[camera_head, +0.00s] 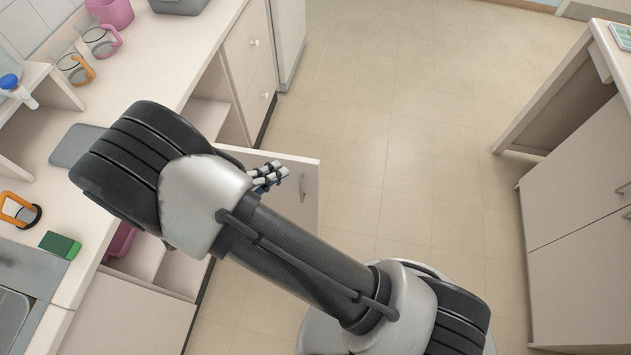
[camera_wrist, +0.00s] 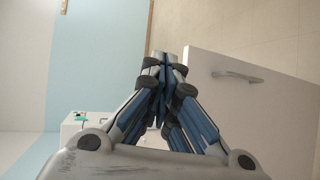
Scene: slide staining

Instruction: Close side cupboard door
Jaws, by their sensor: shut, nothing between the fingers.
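The side cupboard door (camera_head: 308,208) stands open, sticking out from the counter on the left into the aisle. My gripper (camera_head: 278,176) is shut and empty, close by the door's top edge; my arm hides part of the door and the cupboard. In the wrist view the door (camera_wrist: 255,115) with its handle (camera_wrist: 237,76) lies right of the shut fingers of my gripper (camera_wrist: 165,62). I cannot tell whether they touch the door.
The open cupboard shows shelves and a pink container (camera_head: 120,240) inside. The counter (camera_head: 150,60) holds mugs, a green box (camera_head: 60,245) and a blue-capped bottle (camera_head: 18,88). Another cabinet (camera_head: 580,190) stands at the right. The floor (camera_head: 400,150) between is clear.

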